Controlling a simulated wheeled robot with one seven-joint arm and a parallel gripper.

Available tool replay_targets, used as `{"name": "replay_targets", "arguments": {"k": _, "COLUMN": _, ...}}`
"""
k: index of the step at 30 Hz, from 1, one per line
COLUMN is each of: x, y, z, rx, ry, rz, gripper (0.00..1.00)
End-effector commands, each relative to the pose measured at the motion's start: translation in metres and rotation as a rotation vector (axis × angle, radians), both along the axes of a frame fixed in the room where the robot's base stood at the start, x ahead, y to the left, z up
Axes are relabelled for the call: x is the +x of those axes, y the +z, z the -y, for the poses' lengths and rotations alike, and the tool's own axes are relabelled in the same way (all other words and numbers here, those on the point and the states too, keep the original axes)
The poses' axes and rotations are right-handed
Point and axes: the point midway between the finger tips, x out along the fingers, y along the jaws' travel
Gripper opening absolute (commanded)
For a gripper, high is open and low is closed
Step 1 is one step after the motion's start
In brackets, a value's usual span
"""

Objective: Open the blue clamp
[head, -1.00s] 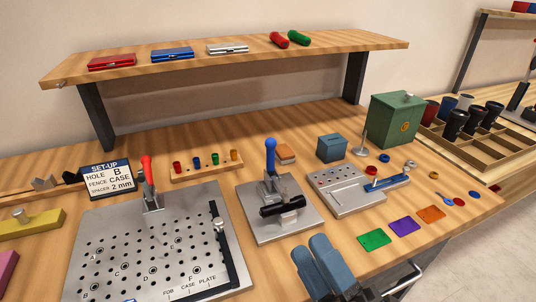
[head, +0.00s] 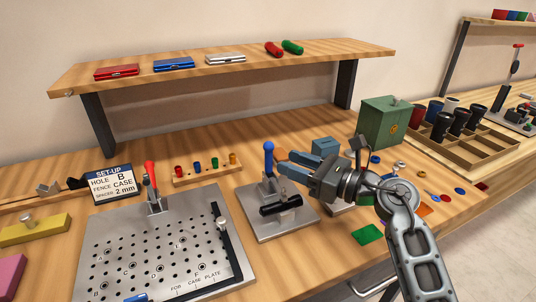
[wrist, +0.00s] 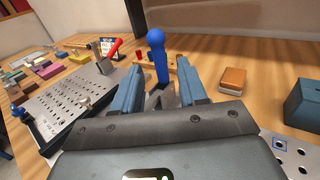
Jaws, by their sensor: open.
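The blue clamp (head: 269,160) has a blue handle standing upright on a square metal plate (head: 262,231) in the middle of the bench. A black cylinder (head: 281,205) sits at its front. My gripper (head: 282,162) is just right of the blue handle, its blue-grey fingers pointing left at it. In the wrist view, the blue handle (wrist: 157,57) rises beyond and between the two spread fingers (wrist: 156,85). The fingers are apart and hold nothing. I cannot tell whether the handle is within their reach. The clamp's lower part is partly hidden in the wrist view.
A perforated plate with a red-handled clamp (head: 151,181) stands to the left. A rack of coloured pegs (head: 207,169) is behind. A blue box (head: 325,146) and a green box (head: 388,122) stand at the back right. The shelf (head: 230,66) runs overhead behind the clamp.

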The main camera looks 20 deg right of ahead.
Motion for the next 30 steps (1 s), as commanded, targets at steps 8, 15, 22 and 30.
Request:
{"name": "replay_targets", "arguments": {"k": 8, "x": 0.035, "y": 0.001, "z": -0.026, "rx": 0.003, "ry": 0.005, "rz": -0.001, "gripper": 0.42}}
{"name": "replay_targets", "arguments": {"k": 15, "x": 0.053, "y": 0.001, "z": -0.038, "rx": 0.006, "ry": 0.003, "rz": 0.0, "gripper": 0.42}}
{"name": "replay_targets", "arguments": {"k": 22, "x": 0.056, "y": 0.0, "z": -0.039, "rx": 0.007, "ry": 0.002, "rz": -0.001, "gripper": 0.42}}
{"name": "replay_targets", "arguments": {"k": 30, "x": 0.055, "y": 0.0, "z": -0.039, "rx": 0.007, "ry": 0.001, "rz": -0.001, "gripper": 0.24}}
